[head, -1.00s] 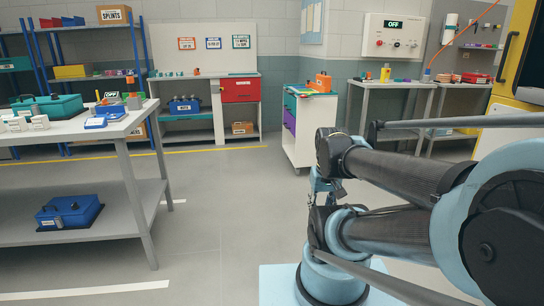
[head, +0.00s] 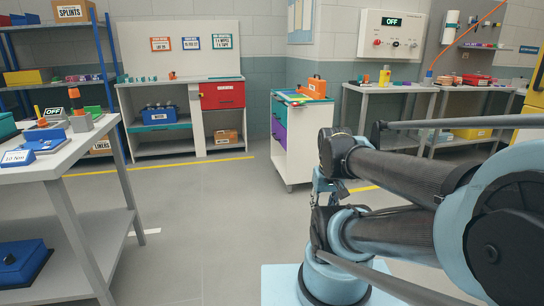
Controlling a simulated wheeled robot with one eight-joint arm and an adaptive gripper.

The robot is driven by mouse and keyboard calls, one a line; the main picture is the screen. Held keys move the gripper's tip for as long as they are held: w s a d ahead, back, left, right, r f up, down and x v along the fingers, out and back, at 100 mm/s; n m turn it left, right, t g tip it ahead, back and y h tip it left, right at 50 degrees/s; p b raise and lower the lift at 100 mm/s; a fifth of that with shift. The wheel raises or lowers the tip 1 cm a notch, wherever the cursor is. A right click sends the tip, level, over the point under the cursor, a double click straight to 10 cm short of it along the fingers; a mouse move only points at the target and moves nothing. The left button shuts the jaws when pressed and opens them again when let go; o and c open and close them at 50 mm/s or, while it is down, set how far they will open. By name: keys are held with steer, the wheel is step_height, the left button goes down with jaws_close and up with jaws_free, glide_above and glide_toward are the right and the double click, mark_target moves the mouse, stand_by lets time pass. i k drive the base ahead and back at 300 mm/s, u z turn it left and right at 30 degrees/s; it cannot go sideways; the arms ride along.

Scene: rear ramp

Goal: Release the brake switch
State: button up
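No part is clearly labelled as the brake switch. A white wall panel (head: 391,36) at the back right has a lit display reading OFF, with red knobs and a dark switch in a row under it. A second small display reading OFF (head: 53,112) stands on the left workbench, with an orange-topped grey block (head: 79,121) next to it. I cannot tell which one bears the brake switch. My folded arm fills the right side. My gripper (head: 325,190) seems to hang at the wrist end, small and partly hidden by my arm; its fingers cannot be made out.
A white drawer cart (head: 299,158) with an orange toolbox stands in the middle distance. A grey side table (head: 390,88) stands below the wall panel. The left workbench (head: 70,160) is close on the left. The floor between the bench and cart is clear.

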mark_target(300, 103)
steer(key=z, duration=0.05)
steer(key=i, duration=1.05)
steer(key=z, duration=0.05)
